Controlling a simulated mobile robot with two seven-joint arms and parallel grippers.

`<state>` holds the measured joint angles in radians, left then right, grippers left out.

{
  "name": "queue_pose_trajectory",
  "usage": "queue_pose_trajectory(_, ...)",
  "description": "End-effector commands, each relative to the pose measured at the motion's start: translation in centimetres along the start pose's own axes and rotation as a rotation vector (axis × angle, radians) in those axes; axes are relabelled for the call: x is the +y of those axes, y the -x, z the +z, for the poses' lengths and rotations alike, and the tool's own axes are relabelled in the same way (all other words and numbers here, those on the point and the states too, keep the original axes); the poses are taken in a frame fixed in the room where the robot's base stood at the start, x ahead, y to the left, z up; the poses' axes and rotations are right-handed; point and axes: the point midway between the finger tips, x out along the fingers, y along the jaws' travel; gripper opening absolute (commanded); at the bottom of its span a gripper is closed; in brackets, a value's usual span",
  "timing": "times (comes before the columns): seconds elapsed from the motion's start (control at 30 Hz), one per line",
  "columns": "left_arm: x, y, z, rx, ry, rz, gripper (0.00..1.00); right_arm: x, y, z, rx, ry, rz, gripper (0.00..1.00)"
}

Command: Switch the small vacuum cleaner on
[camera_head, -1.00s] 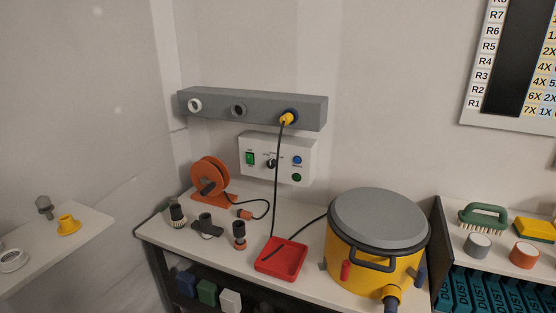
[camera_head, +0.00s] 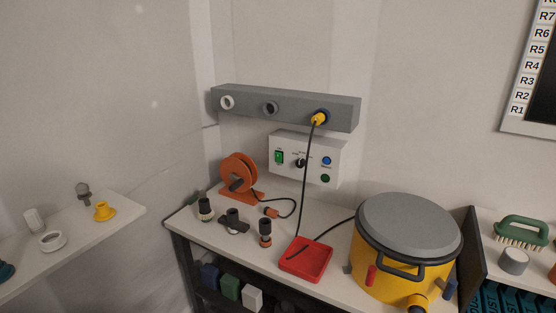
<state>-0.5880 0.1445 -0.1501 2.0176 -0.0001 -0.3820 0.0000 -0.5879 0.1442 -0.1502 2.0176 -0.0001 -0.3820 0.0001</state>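The small vacuum cleaner (camera_head: 405,250) is a yellow drum with a grey lid, standing at the right of the bench. A white control box (camera_head: 306,158) on the wall carries a green switch (camera_head: 279,156), a black rotary knob (camera_head: 300,163), a blue button (camera_head: 326,160) and a dark green round part (camera_head: 325,178). A yellow plug (camera_head: 318,119) sits at the right socket of the grey rail (camera_head: 290,106). Its black cable hangs down to the red tray (camera_head: 306,260). Neither of my grippers is in view.
An orange cable reel (camera_head: 238,173) and several dark fittings (camera_head: 233,220) stand on the left of the bench (camera_head: 205,238). A shelf with a yellow fitting (camera_head: 104,212) is at the far left. A green brush (camera_head: 521,232) lies on the right shelf.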

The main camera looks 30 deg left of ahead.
Motion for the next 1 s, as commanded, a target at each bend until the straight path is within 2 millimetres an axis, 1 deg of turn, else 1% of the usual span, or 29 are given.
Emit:
queue_pose_trajectory(0.03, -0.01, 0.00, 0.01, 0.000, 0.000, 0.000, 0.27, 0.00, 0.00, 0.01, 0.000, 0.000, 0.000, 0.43)
queue_pose_trajectory(0.2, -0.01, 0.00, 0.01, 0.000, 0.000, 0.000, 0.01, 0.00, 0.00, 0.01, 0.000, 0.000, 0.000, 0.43)
queue_pose_trajectory(0.23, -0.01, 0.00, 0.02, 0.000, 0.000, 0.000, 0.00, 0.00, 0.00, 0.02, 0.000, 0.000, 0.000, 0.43)
queue_pose_trajectory(1.0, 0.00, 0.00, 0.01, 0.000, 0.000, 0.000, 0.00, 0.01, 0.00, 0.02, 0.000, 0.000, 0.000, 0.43)
